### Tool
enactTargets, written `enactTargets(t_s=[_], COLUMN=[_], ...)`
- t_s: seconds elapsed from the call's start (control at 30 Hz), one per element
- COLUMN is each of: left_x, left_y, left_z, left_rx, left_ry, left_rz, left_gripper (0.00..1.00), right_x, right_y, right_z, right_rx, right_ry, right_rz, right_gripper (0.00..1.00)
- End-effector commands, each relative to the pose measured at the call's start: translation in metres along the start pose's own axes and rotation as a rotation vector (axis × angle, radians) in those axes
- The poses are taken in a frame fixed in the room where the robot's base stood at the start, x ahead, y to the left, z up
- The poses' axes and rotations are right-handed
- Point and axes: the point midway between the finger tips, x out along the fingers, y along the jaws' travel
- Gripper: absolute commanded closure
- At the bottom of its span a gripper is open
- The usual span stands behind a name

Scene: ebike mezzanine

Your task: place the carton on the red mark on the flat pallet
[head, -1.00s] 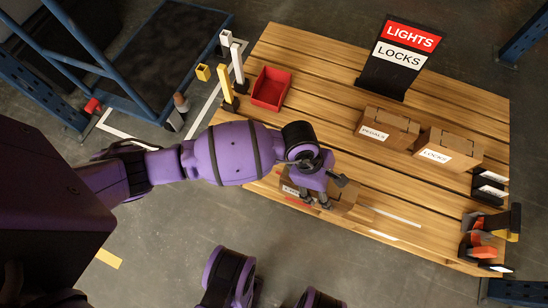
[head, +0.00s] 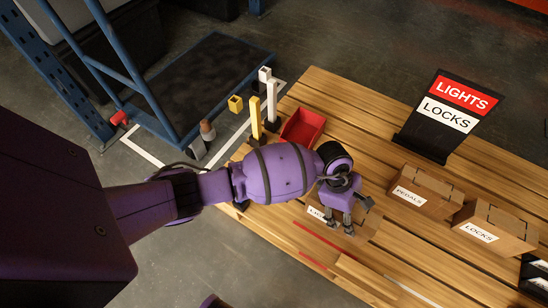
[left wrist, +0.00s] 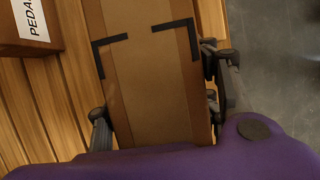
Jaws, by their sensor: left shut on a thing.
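The carton (head: 316,213) is brown with a white label on its front, partly hidden by my left gripper (head: 338,227). In the left wrist view the carton (left wrist: 150,100) lies between the fingers, its top showing tape and black corner marks. The left gripper is shut on it. The carton is over the front part of the slatted wooden surface (head: 400,262); I cannot tell its height above it. Red lines (head: 324,241) show on the wood just in front of the carton. Whether this surface is the flat pallet is unclear. My right gripper is not in view.
Cartons labelled PEDALS (head: 424,192) and LOCKS (head: 490,232) stand to the right. A LIGHTS/LOCKS sign (head: 446,112) stands behind them. A red bin (head: 302,127) and yellow and white posts (head: 256,118) stand behind the arm. A blue-framed platform (head: 200,85) is at upper left.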

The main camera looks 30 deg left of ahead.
Motion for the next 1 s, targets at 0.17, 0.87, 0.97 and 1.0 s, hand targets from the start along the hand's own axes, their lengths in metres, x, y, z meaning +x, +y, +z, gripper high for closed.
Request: enactTargets(t_s=[0.17, 0.87, 0.97, 1.0], left_x=[0.003, 0.038, 0.038, 0.038], left_y=[0.012, 0.011, 0.011, 0.011], left_z=[0.001, -0.017, -0.017, -0.017], left_rx=[0.003, 0.002, 0.002, 0.002], left_ry=[-0.006, -0.001, -0.001, -0.001], left_rz=[0.009, 0.003, 0.004, 0.004], left_gripper=[1.00, 0.38, 0.25, 0.25], right_x=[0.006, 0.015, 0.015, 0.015], right_y=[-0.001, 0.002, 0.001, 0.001], right_z=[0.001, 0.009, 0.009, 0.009], right_rx=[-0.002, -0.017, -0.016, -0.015], right_ry=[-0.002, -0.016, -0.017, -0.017], right_rz=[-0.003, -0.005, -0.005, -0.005], right_gripper=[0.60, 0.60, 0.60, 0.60])
